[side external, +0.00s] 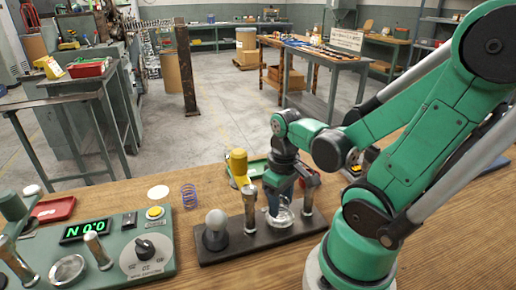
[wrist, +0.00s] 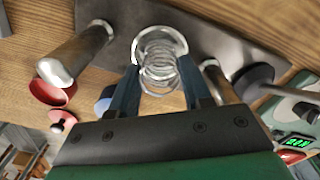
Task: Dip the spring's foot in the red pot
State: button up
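A pale, wire-like spring (wrist: 160,72) shows between the two blue-grey fingers of my gripper (wrist: 158,78) in the wrist view. Its coils fill most of the gap; I cannot tell whether the fingers press on it. Its far end is at a shiny round metal ring (wrist: 160,38) on the dark base. In the side view my gripper (side external: 273,207) is low over the dark base, beside a shiny ring-shaped piece (side external: 284,216). A red round pot (wrist: 54,90) shows at the left of the wrist view, apart from the fingers.
Metal posts and a grey ball knob (side external: 215,222) stand on the dark base (side external: 240,247). A yellow-topped handle (side external: 238,163) rises close to my gripper. A purple spring (side external: 189,195) stands on the table. The green control box (side external: 149,256) and a red tray (side external: 54,209) are at left.

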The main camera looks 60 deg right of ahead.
jog(key=shift+r, duration=0.1)
jog(key=shift+r, duration=0.5)
jog(key=shift+r, duration=0.1)
dwell(0.3)
jog(key=shift+r, duration=1.4)
jog(key=s+d+r+m, duration=0.2)
jog(key=d+m, duration=0.7)
jog(key=d, duration=0.8)
jog(key=shift+w+a+f, duration=0.1)
jog(key=shift+f, duration=1.35)
jog(key=shift+a+f, duration=0.1)
jog(key=shift+f, duration=1.3)
